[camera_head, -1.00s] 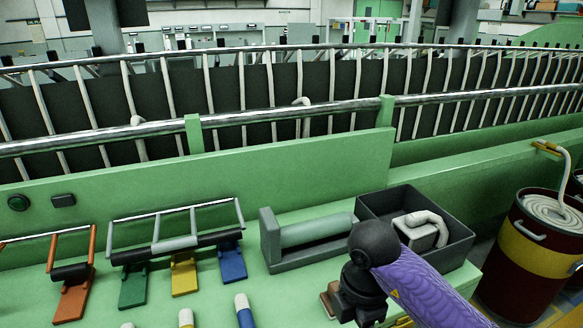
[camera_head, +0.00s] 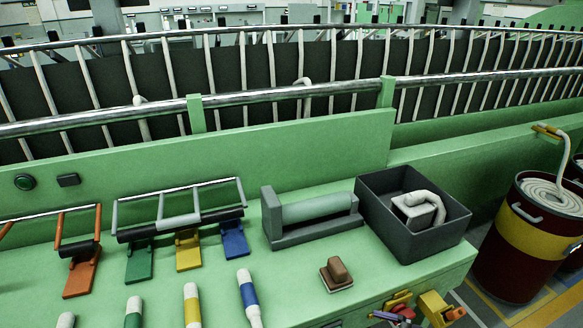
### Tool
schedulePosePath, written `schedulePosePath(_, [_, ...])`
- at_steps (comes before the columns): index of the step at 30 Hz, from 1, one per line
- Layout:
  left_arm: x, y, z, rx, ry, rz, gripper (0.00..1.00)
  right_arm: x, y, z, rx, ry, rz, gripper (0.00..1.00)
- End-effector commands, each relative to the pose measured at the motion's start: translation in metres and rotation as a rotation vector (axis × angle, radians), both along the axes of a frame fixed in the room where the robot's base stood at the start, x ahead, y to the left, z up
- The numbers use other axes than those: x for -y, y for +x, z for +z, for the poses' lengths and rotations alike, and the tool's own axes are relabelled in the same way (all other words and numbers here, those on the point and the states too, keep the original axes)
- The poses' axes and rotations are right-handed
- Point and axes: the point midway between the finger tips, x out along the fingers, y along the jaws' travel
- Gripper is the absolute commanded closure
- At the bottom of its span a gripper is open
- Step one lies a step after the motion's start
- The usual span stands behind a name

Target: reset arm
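Neither of my grippers shows in the head view, and no part of my arms can be made out for sure. The green bench (camera_head: 300,285) lies in front of me. A brown block on a small base (camera_head: 337,275) sits on its top, unobstructed. A dark grey open bin (camera_head: 448,245) stands at the bench's right end with a pale curved-hose piece (camera_head: 419,211) inside.
A grey holder with a pale green roller (camera_head: 312,219) is left of the bin. Coloured hinged pieces (camera_head: 188,251) and several striped handles (camera_head: 193,305) are at left. Small yellow and purple items (camera_head: 402,310) are at the front edge. A red-yellow drum (camera_head: 530,238) stands right.

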Motion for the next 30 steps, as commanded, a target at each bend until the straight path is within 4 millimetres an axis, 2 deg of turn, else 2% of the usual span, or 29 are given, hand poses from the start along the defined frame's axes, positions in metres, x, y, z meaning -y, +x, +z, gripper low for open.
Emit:
schedulePosePath(1, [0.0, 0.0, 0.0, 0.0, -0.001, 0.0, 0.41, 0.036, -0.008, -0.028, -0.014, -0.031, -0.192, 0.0])
schedulePosePath(2, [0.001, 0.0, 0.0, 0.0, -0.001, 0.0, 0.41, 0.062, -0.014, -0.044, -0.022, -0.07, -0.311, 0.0])
schedulePosePath(3, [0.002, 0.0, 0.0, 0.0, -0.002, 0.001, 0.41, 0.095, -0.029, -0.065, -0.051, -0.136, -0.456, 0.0])
schedulePosePath(5, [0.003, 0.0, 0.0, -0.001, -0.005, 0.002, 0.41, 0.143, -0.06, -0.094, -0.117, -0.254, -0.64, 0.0])
schedulePosePath(6, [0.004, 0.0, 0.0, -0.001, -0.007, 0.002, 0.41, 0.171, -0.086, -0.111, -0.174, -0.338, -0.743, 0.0])
schedulePosePath(8, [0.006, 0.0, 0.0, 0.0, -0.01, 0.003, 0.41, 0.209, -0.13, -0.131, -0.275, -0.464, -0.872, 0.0])
schedulePosePath(9, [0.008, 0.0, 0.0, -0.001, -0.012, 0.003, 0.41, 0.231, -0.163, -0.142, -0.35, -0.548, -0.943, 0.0])
schedulePosePath(11, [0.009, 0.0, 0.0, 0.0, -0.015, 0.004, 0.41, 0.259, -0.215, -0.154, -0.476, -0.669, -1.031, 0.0])
schedulePosePath(12, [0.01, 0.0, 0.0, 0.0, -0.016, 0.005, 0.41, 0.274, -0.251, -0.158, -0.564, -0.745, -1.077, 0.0])
schedulePosePath(14, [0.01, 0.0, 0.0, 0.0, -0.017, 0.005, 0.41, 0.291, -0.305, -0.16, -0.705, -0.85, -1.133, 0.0])
schedulePosePath(15, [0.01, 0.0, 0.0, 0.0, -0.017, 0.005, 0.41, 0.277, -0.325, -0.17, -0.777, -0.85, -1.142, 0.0])
schedulePosePath(18, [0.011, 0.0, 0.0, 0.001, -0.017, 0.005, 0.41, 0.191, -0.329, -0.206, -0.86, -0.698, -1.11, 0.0])
schedulePosePath(19, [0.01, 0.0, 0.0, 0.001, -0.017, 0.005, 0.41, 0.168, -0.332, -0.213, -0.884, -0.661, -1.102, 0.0])
schedulePosePath(22, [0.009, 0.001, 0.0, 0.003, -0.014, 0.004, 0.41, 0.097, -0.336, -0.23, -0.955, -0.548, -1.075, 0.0])
schedulePosePath(26, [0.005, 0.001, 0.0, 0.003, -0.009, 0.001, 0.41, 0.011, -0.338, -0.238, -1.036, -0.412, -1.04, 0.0])
schedulePosePath(27, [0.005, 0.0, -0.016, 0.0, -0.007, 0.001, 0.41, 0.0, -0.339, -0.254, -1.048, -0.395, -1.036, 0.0])
schedulePosePath(28, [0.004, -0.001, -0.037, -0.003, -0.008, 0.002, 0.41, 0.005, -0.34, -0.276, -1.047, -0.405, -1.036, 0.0])
schedulePosePath(30, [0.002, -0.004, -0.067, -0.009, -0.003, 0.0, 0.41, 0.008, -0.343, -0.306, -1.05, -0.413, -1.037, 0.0])
